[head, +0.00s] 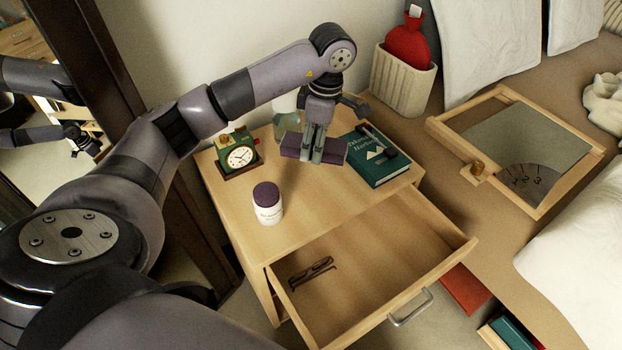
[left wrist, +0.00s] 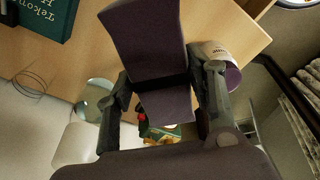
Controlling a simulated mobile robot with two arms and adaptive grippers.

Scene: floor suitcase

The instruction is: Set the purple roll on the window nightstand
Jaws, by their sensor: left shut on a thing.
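My left gripper (head: 316,152) is shut on the purple roll (head: 334,152). It holds the roll over the back part of the wooden nightstand (head: 230,205). I cannot tell for sure whether the roll touches the top. In the left wrist view the dark purple roll (left wrist: 145,38) sits between the two fingers of the left gripper (left wrist: 163,95), with the nightstand top (left wrist: 90,55) behind it. The nightstand's drawer is pulled open. My right gripper is not in view.
On the nightstand are a green clock (head: 237,155), a purple-lidded white jar (head: 267,205), a teal book (head: 376,162) and a glass vessel (head: 287,122). Dark glasses (head: 312,272) lie in the drawer. A wooden tray (head: 435,127) and ribbed basket (head: 400,85) stand right.

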